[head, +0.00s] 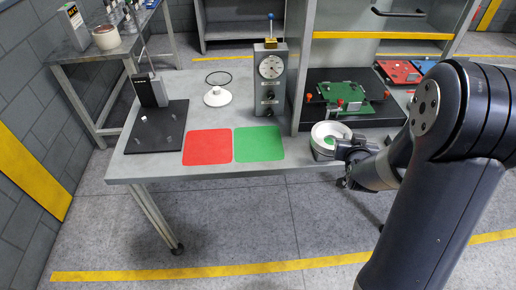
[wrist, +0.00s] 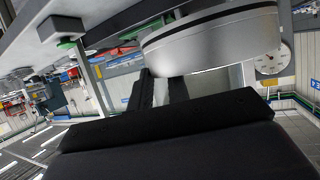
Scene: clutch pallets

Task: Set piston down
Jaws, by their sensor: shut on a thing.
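The piston (head: 322,152) is a pale, round, ring-like part with green showing in its middle. In the head view it is at the table's front edge, just right of the green square. My gripper (head: 343,150) reaches it from the right and is shut on it. In the wrist view the piston (wrist: 215,45) is a large silver disc across the top, in front of the dark fingers (wrist: 162,88). Its far side hides where the fingertips grip. I cannot tell whether its underside touches the table.
A red square (head: 207,147) and a green square (head: 258,144) lie empty on the table (head: 185,82). A grey dial gauge stand (head: 270,85) is behind them. A black fixture with a green board (head: 345,95) stands close behind the piston.

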